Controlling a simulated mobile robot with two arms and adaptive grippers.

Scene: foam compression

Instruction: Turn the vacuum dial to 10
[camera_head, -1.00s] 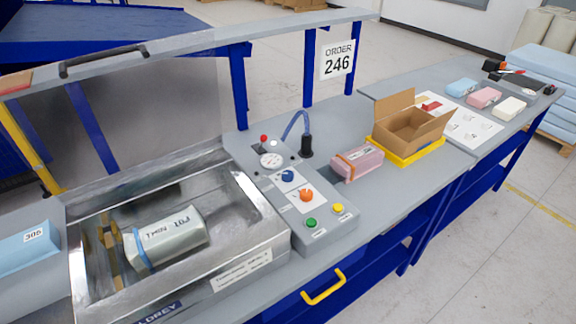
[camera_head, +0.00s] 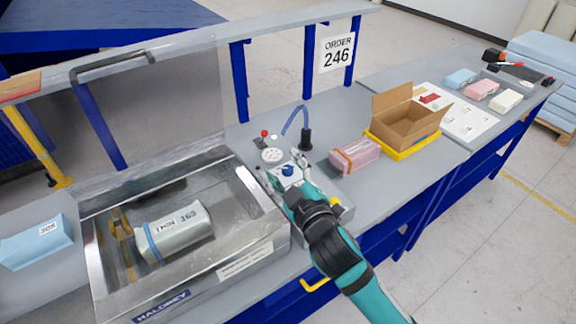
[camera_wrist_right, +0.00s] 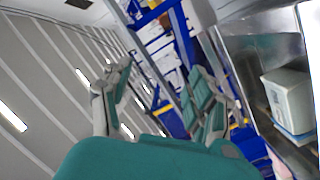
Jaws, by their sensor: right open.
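The control panel (camera_head: 330,180) stands right of the steel chamber. Its blue knob (camera_head: 288,170) shows between the fingers of my right gripper (camera_head: 283,167), which is open. The fingers appear just above the panel; I cannot tell whether they touch the knob. The orange knob is hidden behind the gripper. The knob labels and settings are too small to read, so I cannot tell which is the vacuum dial. A round white gauge (camera_head: 272,156) is behind the blue knob. In the right wrist view the gripper (camera_wrist_right: 155,92) has its fingers spread with nothing between them. My left gripper is not in view.
The open steel chamber (camera_head: 262,228) holds a grey wrapped block (camera_head: 175,236). A black post with a blue hose (camera_head: 305,138) rises behind the panel. A pink block (camera_head: 355,155) and a cardboard box (camera_head: 408,128) in a yellow tray stand to the right.

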